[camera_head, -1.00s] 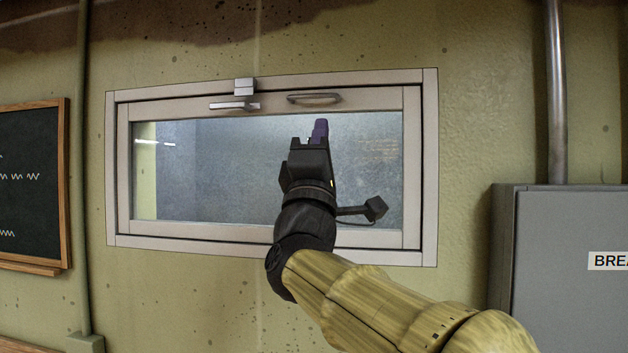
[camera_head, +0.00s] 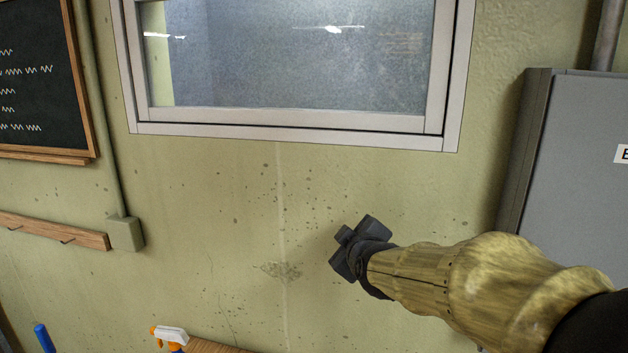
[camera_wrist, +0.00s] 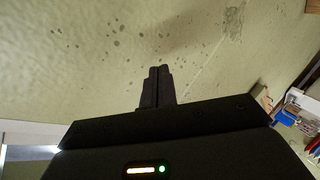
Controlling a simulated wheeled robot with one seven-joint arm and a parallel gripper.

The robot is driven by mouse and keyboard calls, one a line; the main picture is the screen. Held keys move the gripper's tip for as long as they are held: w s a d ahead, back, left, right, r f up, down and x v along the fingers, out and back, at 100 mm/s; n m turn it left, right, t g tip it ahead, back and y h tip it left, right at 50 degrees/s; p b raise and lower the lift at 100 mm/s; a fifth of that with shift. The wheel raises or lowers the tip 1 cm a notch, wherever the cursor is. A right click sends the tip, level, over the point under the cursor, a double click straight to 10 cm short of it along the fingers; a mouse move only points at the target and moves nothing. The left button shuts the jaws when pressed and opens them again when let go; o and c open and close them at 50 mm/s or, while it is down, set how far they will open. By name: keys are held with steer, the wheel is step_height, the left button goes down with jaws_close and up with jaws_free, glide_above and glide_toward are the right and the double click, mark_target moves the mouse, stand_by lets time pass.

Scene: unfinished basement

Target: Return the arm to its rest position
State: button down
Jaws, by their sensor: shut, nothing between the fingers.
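My gripper (camera_wrist: 158,76) shows in the wrist view with its two dark fingers together and nothing between them. They point toward the speckled yellow-green wall. In the head view, the black end of my arm (camera_head: 362,248) is in front of the wall, below the window (camera_head: 300,137) and left of the grey breaker box (camera_head: 580,160). The arm comes in from the lower right.
A chalkboard (camera_head: 40,75) and a wooden hook rail (camera_head: 55,232) are on the left wall. A spray bottle (camera_head: 170,335) and a blue object (camera_head: 44,338) stand at the bottom left. Wall space left of my arm is clear.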

steer(key=s+d+f+m+g, duration=0.2)
steer(key=s+f+m+g, duration=0.1)
steer(key=s+f, duration=0.4)
steer(key=s+d+f+m+g+h, duration=0.1)
steer(key=s+d+f+m+g, duration=0.2)
steer(key=s+f, duration=0.4)
steer(key=s+d+f+m+g, duration=0.3)
steer(key=s+f+m+g, duration=0.2)
steer(key=s+f, duration=0.3)
steer(key=shift+d+f+h, duration=0.15)
steer(key=shift+f+h, duration=0.25)
steer(key=shift+f, duration=0.5)
steer(key=c, duration=2.2)
jaws_free()
